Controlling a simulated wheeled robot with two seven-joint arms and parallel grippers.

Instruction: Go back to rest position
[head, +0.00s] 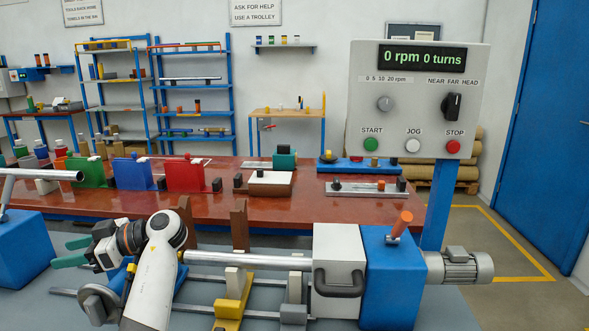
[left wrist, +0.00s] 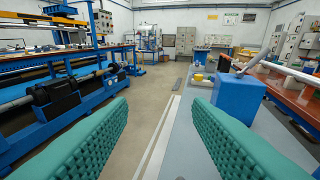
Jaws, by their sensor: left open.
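My left gripper (head: 71,252) is at the left of the head view, in front of the red-brown workbench and beside the winder's steel shaft (head: 235,261). Its green fingers are spread apart with nothing between them, pointing left. In the left wrist view the two green ribbed fingers (left wrist: 160,138) are wide apart over the grey floor plate. My right gripper is not in the head view.
The winder's blue and white headstock (head: 388,280) stands front right, under the control panel (head: 414,100). A blue tailstock block (head: 22,248) stands at left; the left wrist view shows a blue block (left wrist: 238,97) too. An open aisle (left wrist: 153,108) lies ahead there.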

